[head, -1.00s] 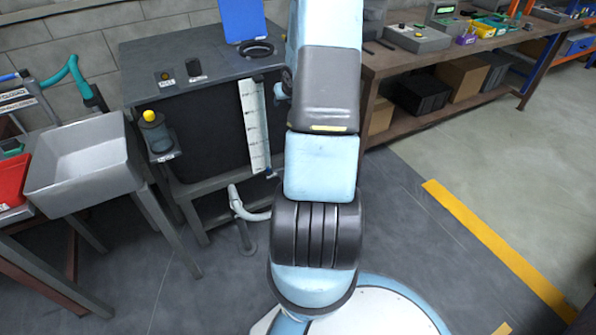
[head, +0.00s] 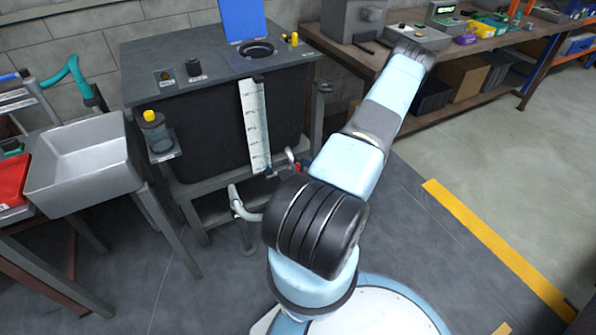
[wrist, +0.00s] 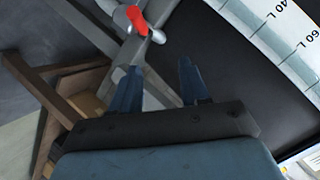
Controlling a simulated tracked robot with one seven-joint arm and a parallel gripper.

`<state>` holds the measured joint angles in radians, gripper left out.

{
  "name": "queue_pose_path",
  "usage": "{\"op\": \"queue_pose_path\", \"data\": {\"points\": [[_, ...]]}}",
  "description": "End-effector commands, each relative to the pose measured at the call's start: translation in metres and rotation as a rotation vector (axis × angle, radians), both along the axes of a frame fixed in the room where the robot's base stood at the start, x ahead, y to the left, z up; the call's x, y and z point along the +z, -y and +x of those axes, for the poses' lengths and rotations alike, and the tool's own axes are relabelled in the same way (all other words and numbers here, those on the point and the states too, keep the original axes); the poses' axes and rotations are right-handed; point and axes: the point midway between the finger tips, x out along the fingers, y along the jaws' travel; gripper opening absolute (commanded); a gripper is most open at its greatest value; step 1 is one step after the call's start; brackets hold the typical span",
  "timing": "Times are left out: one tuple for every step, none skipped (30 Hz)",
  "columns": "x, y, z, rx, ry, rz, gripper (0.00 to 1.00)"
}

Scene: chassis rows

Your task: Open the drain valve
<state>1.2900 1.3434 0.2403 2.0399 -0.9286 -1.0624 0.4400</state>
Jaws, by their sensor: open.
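The drain valve has a red handle (head: 291,160), seen low at the right front of the dark tank (head: 215,125), partly covered by my arm. In the wrist view the red handle (wrist: 137,20) sits on a grey metal valve body and pipe, near the top of the picture. My gripper (wrist: 159,80) is open, with two dark blue fingers apart and nothing between them. The handle lies beyond the fingertips, above the left finger in the picture, and appears apart from them. My gripper is not visible in the head view.
A white level scale (head: 256,125) runs down the tank's front; it also shows in the wrist view (wrist: 275,30). A pale bent pipe (head: 240,205) stands below. A grey basin (head: 85,160) is at left. A workbench (head: 440,75) stands at right. Floor at right is clear.

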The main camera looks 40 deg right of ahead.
Motion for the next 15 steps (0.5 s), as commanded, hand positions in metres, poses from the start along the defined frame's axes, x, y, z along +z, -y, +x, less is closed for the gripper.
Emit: {"op": "queue_pose_path", "data": {"points": [[-0.014,-0.005,-0.009,-0.028,0.034,0.033,0.45],[-0.020,-0.007,-0.014,-0.044,0.054,0.049,0.45],[-0.027,-0.010,-0.019,-0.063,0.082,0.067,0.45],[-0.032,-0.012,-0.023,-0.077,0.102,0.080,0.45],[-0.036,-0.013,-0.026,-0.091,0.121,0.093,0.45],[-0.041,-0.016,-0.030,-0.108,0.145,0.108,0.45],[-0.045,-0.018,-0.033,-0.120,0.161,0.120,0.45],[-0.047,-0.020,-0.036,-0.130,0.178,0.128,0.45],[-0.051,-0.022,-0.039,-0.143,0.194,0.140,0.45],[-0.053,-0.023,-0.041,-0.152,0.206,0.145,0.45],[-0.054,-0.024,-0.042,-0.159,0.216,0.151,0.45],[-0.056,-0.026,-0.044,-0.166,0.227,0.158,0.45],[-0.057,-0.026,-0.045,-0.171,0.234,0.160,0.45],[-0.058,-0.027,-0.045,-0.174,0.240,0.163,0.45],[-0.059,-0.027,-0.046,-0.178,0.245,0.166,0.45]]}}
